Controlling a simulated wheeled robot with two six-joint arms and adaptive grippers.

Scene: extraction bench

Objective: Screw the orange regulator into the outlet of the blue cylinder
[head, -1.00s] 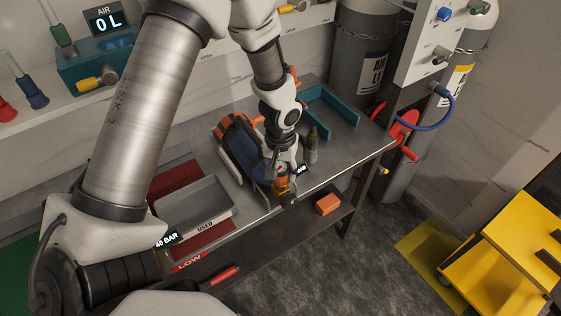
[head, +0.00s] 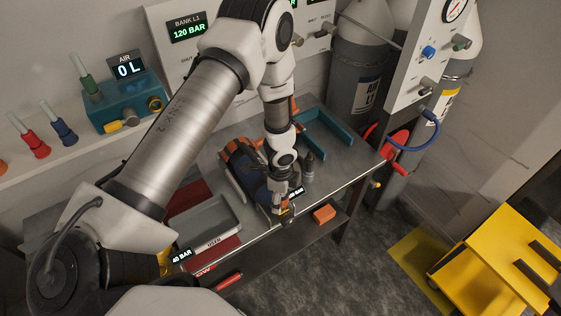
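The blue cylinder (head: 247,172) lies in an orange-and-grey cradle on the metal bench, its near end toward the front edge. My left gripper (head: 286,211) points down at that near end. A small orange and brass-coloured part, apparently the orange regulator (head: 283,208), shows at its fingers. The gripper and wrist hide much of this part and the cylinder's outlet, so I cannot tell the finger opening or whether the threads meet. A small BAR display (head: 295,193) is beside the wrist. My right gripper is not in view.
A grey USED tray (head: 212,226) sits on the bench left of the cradle. A dark bottle-like item (head: 308,165) stands close right of my wrist. A teal angled holder (head: 328,128) is behind it. A yellow cart (head: 495,250) stands right.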

